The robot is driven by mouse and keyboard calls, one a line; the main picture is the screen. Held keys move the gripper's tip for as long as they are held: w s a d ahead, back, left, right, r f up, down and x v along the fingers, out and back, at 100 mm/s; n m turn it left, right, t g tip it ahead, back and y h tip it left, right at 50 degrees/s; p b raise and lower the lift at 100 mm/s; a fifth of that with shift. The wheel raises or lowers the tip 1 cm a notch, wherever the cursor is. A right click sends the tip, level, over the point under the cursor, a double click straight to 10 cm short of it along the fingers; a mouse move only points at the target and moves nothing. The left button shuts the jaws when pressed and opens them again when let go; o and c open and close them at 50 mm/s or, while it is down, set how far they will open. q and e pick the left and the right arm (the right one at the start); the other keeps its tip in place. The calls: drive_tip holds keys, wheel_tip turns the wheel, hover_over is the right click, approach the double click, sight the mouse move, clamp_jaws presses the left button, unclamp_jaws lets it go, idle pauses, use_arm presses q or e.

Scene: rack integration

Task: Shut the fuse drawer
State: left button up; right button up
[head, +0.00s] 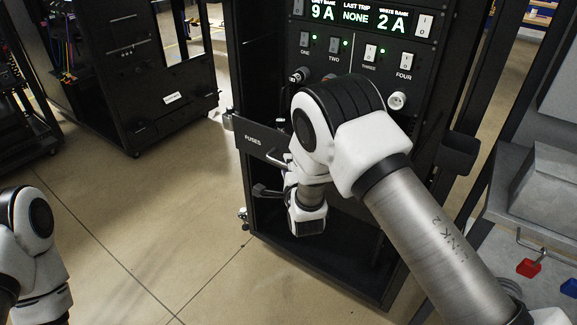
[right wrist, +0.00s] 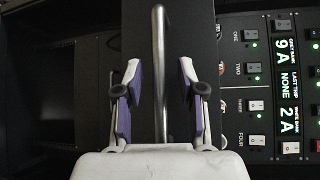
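The fuse drawer (head: 253,141) is a black front marked FUSES, low on the rack's panel in the head view. It appears to stand out from the rack, though my right arm covers its right part. Its metal bar handle (head: 280,159) shows just left of my wrist. In the right wrist view the handle (right wrist: 159,60) runs between the two fingers of my right gripper (right wrist: 159,95). The fingers are open, with a gap on each side of the bar. My left arm is at the lower left of the head view; its gripper is out of frame.
Above the drawer, the rack panel holds switches (head: 370,53), green lights and a lit display (head: 356,16). Below is an open black bay (head: 325,250). A grey bench (head: 540,190) stands at right. The floor at left is clear.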

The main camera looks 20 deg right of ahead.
drive_tip(key=shift+w+d+f, duration=0.1)
drive_tip(key=shift+w, duration=0.35)
clamp_jaws()
